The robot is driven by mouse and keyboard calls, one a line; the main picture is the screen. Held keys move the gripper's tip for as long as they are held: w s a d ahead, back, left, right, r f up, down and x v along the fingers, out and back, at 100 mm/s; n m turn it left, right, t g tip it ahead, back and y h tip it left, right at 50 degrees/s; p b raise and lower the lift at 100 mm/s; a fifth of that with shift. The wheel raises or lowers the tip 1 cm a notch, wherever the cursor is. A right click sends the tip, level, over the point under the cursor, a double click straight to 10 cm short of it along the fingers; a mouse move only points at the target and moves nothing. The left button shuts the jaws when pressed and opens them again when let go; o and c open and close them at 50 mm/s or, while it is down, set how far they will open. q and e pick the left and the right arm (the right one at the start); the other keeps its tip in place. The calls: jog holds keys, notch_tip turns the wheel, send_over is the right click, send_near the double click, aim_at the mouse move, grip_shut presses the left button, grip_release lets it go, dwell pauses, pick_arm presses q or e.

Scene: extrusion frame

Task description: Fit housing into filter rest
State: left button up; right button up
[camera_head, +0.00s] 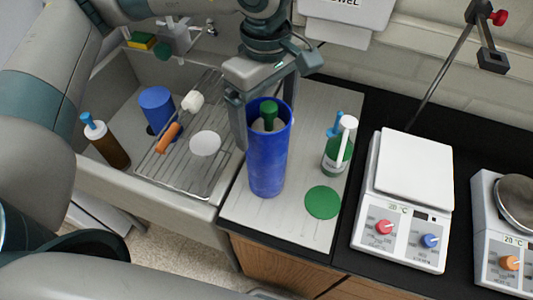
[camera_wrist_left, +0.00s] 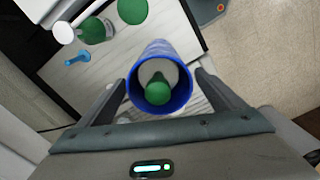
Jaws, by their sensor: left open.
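A tall blue open-topped cylinder (camera_head: 267,165) stands upright on the pale counter board (camera_head: 310,115). A grey piece with a green knob (camera_head: 269,113) sits inside its mouth; the knob also shows in the left wrist view (camera_wrist_left: 157,82). My left gripper (camera_head: 266,122) is open, with its fingers on either side of the cylinder's upper part. In the left wrist view, the cylinder (camera_wrist_left: 163,58) lies between the fingers with small gaps. No part is labelled as the housing or the filter rest, so I cannot tell which is which. My right gripper is not in view.
A green disc (camera_head: 322,202) and a green bottle (camera_head: 338,150) are right of the cylinder. Scales (camera_head: 410,180) stand farther right. Left is a sink with a rack (camera_head: 190,165), a brush (camera_head: 170,135), a blue cup (camera_head: 156,108) and a brown bottle (camera_head: 108,145).

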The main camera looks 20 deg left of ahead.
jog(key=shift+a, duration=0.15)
pick_arm(q)
jog(key=shift+c, duration=0.9)
jog(key=c, duration=2)
jog(key=shift+o, duration=0.2)
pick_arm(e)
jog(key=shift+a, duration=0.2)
pick_arm(q)
jog(key=shift+r, duration=0.15)
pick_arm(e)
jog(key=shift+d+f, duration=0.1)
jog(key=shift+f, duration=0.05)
